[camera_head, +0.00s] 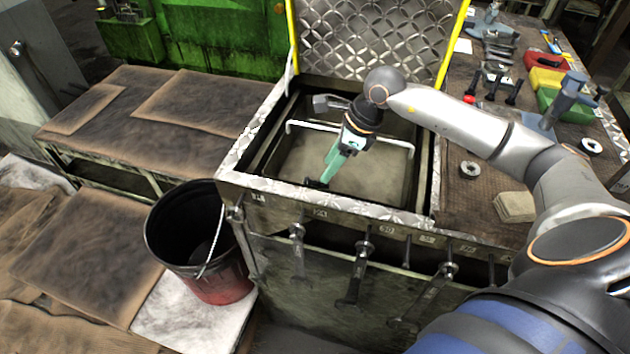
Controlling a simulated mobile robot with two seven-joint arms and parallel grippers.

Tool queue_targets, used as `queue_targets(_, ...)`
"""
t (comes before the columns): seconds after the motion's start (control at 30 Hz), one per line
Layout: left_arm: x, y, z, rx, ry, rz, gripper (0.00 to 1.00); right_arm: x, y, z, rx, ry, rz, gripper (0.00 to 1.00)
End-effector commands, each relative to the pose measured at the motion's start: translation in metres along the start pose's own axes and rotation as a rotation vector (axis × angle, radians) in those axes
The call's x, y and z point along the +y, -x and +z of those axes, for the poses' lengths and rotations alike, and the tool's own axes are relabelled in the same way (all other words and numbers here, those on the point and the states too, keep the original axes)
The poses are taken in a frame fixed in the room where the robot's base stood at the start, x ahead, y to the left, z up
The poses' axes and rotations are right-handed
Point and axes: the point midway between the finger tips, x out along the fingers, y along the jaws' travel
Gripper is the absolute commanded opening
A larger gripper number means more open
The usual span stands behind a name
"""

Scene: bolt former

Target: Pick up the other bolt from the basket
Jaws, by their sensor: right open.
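The open box with a raised diamond-plate lid stands in the middle, and inside it is a grey-beige basket or tray (375,182) with a white wire handle (402,143). My right gripper (326,178) reaches down into the box from the right, near its front left part. Its teal fingers point down and are open. A small dark thing (316,184) lies at the fingertips; it may be a bolt, but it is too small to tell, and the fingers partly hide it. My left gripper is not in view.
A dark bucket with a red base (215,287) stands to the left of the box. Wrenches (356,275) hang on the box's front. The workbench at right holds several black bolts (491,88), coloured bins (546,78) and metal rings (470,169). The box walls surround my gripper.

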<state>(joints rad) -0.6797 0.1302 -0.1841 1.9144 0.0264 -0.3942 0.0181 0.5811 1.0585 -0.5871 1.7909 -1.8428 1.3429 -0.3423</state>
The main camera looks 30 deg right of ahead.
Motion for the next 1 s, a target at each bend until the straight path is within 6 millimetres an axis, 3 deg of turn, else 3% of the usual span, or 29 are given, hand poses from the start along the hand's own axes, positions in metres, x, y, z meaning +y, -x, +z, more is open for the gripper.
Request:
queue_targets(0.17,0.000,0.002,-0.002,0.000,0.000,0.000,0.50,0.000,-0.014,-0.001,0.001,0.000,0.003,0.54)
queue_targets(0.4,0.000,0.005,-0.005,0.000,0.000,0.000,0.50,-0.002,-0.049,-0.004,-0.001,0.000,0.003,0.54)
queue_targets(0.7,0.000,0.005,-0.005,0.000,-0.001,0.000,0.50,-0.003,-0.056,-0.005,0.000,0.001,-0.001,0.54)
queue_targets(1.0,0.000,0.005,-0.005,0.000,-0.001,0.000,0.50,-0.003,-0.055,-0.004,0.000,0.001,-0.001,0.23)
